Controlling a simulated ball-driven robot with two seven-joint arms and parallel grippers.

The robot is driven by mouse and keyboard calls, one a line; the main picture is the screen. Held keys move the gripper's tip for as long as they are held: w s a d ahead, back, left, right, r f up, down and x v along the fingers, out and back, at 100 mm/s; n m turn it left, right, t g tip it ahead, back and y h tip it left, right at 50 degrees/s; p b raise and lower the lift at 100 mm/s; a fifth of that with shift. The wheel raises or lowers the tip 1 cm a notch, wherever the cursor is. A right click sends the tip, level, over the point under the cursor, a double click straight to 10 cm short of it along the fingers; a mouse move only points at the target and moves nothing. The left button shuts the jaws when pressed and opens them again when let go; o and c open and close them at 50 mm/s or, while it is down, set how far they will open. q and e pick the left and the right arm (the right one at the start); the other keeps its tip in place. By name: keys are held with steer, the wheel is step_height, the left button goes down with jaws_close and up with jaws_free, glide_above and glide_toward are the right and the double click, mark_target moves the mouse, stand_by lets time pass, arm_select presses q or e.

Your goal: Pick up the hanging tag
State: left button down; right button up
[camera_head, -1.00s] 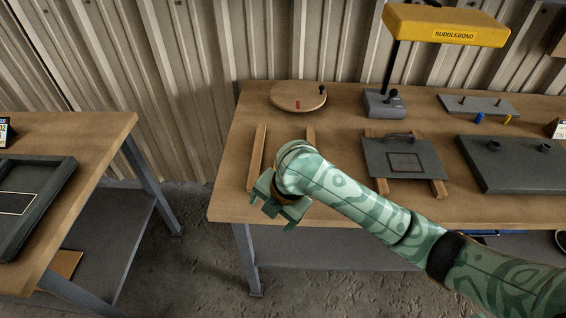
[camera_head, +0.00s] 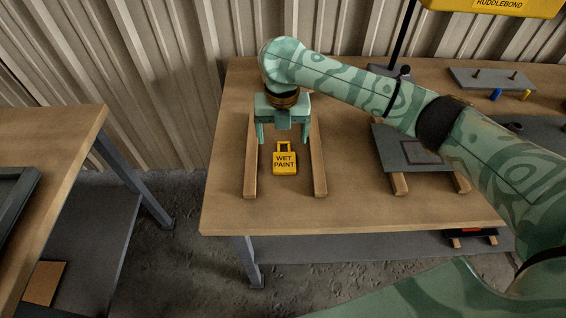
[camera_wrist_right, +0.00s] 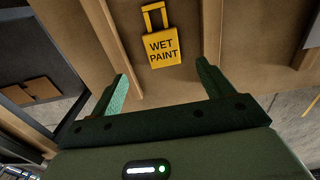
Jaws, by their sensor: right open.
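The hanging tag (camera_head: 285,161) is yellow, reads "WET PAINT" and has a square handle loop at its far end. It lies flat on the wooden table between two wooden rails. It also shows in the right wrist view (camera_wrist_right: 163,46), ahead of the fingers. My right gripper (camera_head: 284,138) is open and empty, pointing down above the table just behind the tag's loop in the head view. In the right wrist view its two fingers (camera_wrist_right: 160,75) are spread apart, with the tag beyond the gap between them. My left gripper is not in view.
The wooden rails (camera_head: 250,165) and (camera_head: 317,165) flank the tag. A grey panel with a handle (camera_head: 415,150) rests on two more rails to the right. The table (camera_head: 350,205) is bare in front of the tag. A second table (camera_head: 75,135) stands at left.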

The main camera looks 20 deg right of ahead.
mark_target(284, 160)
steer(key=f, duration=0.2)
steer(key=shift+w+f+b, duration=0.3)
steer(key=shift+f, duration=0.1)
steer(key=shift+s+f, duration=0.1)
steer(key=shift+f, duration=0.4)
steer(key=shift+s+f+b, duration=0.1)
steer(key=shift+f+b, duration=0.05)
steer(key=shift+b, duration=0.2)
steer(key=f+b, duration=0.1)
steer(key=f, duration=0.2)
steer(key=f+b, duration=0.1)
steer(key=f, duration=0.1)
steer(key=shift+d+b, duration=0.3)
steer(key=shift+b, duration=0.05)
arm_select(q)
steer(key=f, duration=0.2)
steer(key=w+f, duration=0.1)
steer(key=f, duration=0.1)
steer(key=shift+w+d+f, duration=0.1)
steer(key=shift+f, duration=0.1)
arm_select(e)
steer(key=shift+r, duration=0.1)
steer(key=c, duration=1.1)
